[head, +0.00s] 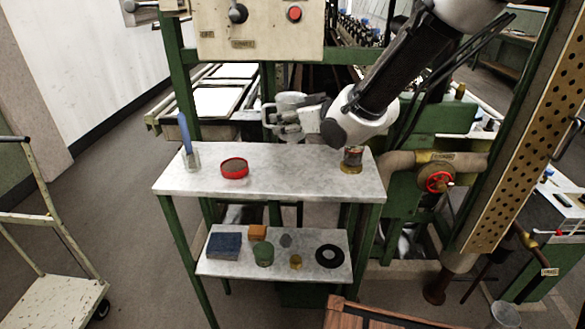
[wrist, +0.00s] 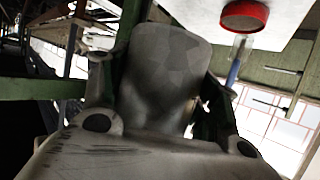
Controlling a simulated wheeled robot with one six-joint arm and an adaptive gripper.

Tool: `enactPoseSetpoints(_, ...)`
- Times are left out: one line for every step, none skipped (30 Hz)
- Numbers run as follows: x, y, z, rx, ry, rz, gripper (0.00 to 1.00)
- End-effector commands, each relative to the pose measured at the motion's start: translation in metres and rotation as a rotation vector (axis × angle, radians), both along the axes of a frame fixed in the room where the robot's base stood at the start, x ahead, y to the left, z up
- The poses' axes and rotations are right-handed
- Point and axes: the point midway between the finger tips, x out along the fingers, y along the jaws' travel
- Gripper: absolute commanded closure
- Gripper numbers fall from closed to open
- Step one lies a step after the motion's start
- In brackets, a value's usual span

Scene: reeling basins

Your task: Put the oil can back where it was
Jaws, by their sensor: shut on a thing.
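My gripper (head: 302,116) is shut on a grey metal can-like thing, which appears to be the oil can (head: 289,100). It is held off the far edge of the grey-topped table (head: 290,180), a little above the top's level. In the wrist view the grey body of the oil can (wrist: 165,75) fills the space between my fingers (wrist: 158,95). Its spout cannot be made out, and its far side is hidden.
On the table stand a red-rimmed round tin (head: 235,168), a glass with a blue-handled tool (head: 187,140) and a small brownish jar (head: 352,159) at the right. The middle top is clear. The lower shelf (head: 215,268) holds several small items. A control box (head: 262,30) hangs behind.

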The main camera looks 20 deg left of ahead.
Motion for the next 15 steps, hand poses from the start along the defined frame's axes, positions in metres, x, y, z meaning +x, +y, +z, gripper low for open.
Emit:
enactPoseSetpoints(-0.005,0.003,-0.003,0.000,-0.002,0.020,0.72)
enactPoseSetpoints(-0.007,0.006,-0.004,0.000,-0.001,0.029,0.72)
enactPoseSetpoints(-0.008,0.006,-0.005,0.001,-0.001,0.022,0.72)
enactPoseSetpoints(-0.008,0.006,-0.007,0.001,-0.001,0.017,0.72)
enactPoseSetpoints(-0.007,0.006,-0.010,0.000,0.000,0.014,0.72)
enactPoseSetpoints(-0.007,0.005,-0.016,0.000,0.000,0.011,0.72)
enactPoseSetpoints(-0.007,0.005,-0.022,-0.002,0.001,0.010,0.72)
enactPoseSetpoints(-0.007,0.005,-0.028,-0.003,0.000,0.009,0.72)
enactPoseSetpoints(-0.007,0.005,-0.036,-0.003,0.000,0.009,0.72)
enactPoseSetpoints(-0.007,0.005,-0.043,-0.003,0.000,0.009,0.72)
enactPoseSetpoints(-0.007,0.005,-0.047,-0.002,0.000,0.009,0.72)
enactPoseSetpoints(-0.007,0.005,-0.054,-0.003,-0.001,0.008,0.72)
enactPoseSetpoints(-0.007,0.005,-0.058,-0.002,-0.001,0.008,0.72)
enactPoseSetpoints(-0.007,0.005,-0.061,-0.002,-0.001,0.008,0.72)
enactPoseSetpoints(-0.007,0.005,-0.065,0.000,-0.001,0.008,0.72)
